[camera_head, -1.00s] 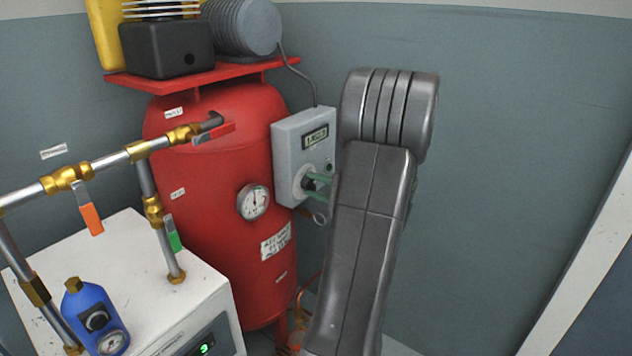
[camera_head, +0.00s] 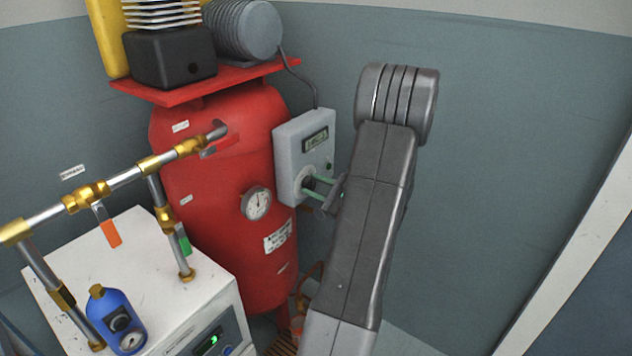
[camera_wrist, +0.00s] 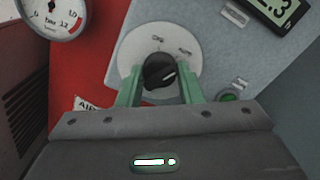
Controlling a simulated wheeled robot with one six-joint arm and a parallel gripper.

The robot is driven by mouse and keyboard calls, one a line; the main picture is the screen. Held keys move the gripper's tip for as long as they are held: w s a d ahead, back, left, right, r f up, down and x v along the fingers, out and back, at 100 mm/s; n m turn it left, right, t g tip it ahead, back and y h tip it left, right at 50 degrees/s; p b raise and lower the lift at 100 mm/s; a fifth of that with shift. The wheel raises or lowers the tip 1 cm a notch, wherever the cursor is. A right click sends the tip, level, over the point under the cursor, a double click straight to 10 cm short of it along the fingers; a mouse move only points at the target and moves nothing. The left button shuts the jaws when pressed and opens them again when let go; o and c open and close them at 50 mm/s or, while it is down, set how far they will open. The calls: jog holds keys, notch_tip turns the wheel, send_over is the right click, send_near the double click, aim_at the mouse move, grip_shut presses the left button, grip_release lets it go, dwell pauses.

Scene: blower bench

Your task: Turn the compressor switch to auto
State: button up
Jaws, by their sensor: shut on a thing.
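The compressor's grey control box (camera_head: 291,136) is fixed to the right side of the red tank. Its switch is a black knob (camera_wrist: 160,71) on a round pale plate (camera_wrist: 133,50), seen in the wrist view with small labels above and to the right that I cannot read clearly. My gripper (camera_head: 309,188) reaches the box from the right. In the wrist view its two green fingers (camera_wrist: 160,84) stand on either side of the knob and are shut on it. The knob's white mark points to the right and slightly up.
A red tank (camera_head: 228,220) with a round gauge (camera_head: 256,203) stands left of the box. Brass-fitted pipes (camera_head: 128,178) and a white cabinet (camera_head: 130,260) with a blue bottle-shaped unit (camera_head: 116,310) are at the left. The wall at the right is clear.

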jog(key=shift+m, duration=0.3)
jog(key=o, duration=1)
jog(key=shift+s+d, duration=0.1)
jog(key=shift+d, duration=0.05)
jog(key=p+v, duration=0.1)
jog(key=v, duration=1.2)
jog(key=shift+s+d, duration=0.2)
jog(key=shift+d, duration=0.05)
jog(key=x, duration=1.4)
jog(key=shift+b, duration=0.4)
